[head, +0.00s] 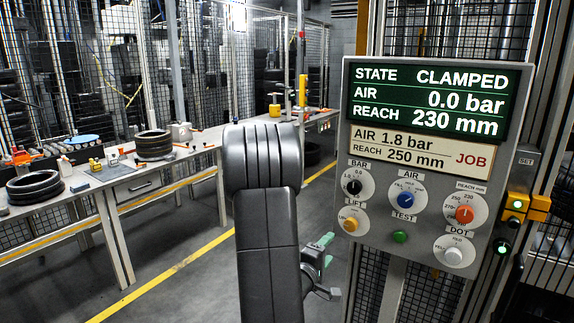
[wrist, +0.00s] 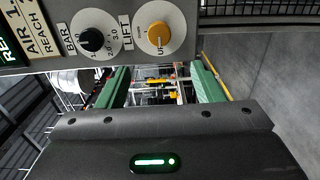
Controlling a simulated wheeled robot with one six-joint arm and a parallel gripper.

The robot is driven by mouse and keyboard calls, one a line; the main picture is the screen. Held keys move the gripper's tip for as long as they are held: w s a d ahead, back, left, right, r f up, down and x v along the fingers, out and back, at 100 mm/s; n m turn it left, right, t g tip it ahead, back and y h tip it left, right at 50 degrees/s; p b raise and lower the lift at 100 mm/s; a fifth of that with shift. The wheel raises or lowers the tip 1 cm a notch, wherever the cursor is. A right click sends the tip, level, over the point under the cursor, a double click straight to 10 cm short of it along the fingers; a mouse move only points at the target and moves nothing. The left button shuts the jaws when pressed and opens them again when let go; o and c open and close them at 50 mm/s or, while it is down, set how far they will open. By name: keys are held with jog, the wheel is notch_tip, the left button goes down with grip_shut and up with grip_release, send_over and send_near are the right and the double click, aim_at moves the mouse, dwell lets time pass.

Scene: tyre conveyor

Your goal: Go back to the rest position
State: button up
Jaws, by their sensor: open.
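My gripper (head: 322,253) shows in the head view low at the centre, partly hidden behind my own dark arm, left of the control panel (head: 431,168). In the wrist view my gripper (wrist: 161,88) has two green fingers set wide apart with nothing between them. The panel's BAR knob (wrist: 92,39) and the yellow LIFT knob (wrist: 158,37) are close by at the top of that view. The panel screen (head: 430,100) reads STATE CLAMPED, AIR 0.0 bar, REACH 230 mm. The job label (head: 419,149) reads AIR 1.8 bar, REACH 250 mm.
A workbench (head: 130,192) with tyres (head: 154,145) and small tools runs along the left. Wire fencing (head: 110,60) stands behind it. The floor (head: 190,285) between bench and panel is clear, with a yellow line.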

aim_at(349, 225)
jog(key=p+x, duration=0.2)
jog(key=x, duration=1.2)
jog(key=shift+d+r+p, duration=0.1)
jog(key=shift+r+p, duration=0.05)
jog(key=shift+p, duration=0.2)
jog(key=shift+w+f+m+b, duration=0.1)
jog(key=shift+f+m+b, duration=0.2)
jog(key=shift+m+b, duration=0.2)
jog(key=shift+r+m+b, duration=0.15)
jog(key=shift+m+b, duration=0.3)
jog(key=shift+m, duration=0.35)
jog(key=m+b, duration=0.4)
jog(key=m, duration=0.2)
jog(key=shift+m, duration=0.3)
jog(key=m+b, duration=0.6)
jog(key=shift+s+d, duration=0.1)
jog(key=shift+s, duration=0.1)
jog(key=shift+r+m+b, duration=0.2)
jog(key=shift+m+b, duration=1)
jog(key=shift+m, duration=0.2)
jog(key=shift+s+r, duration=0.1)
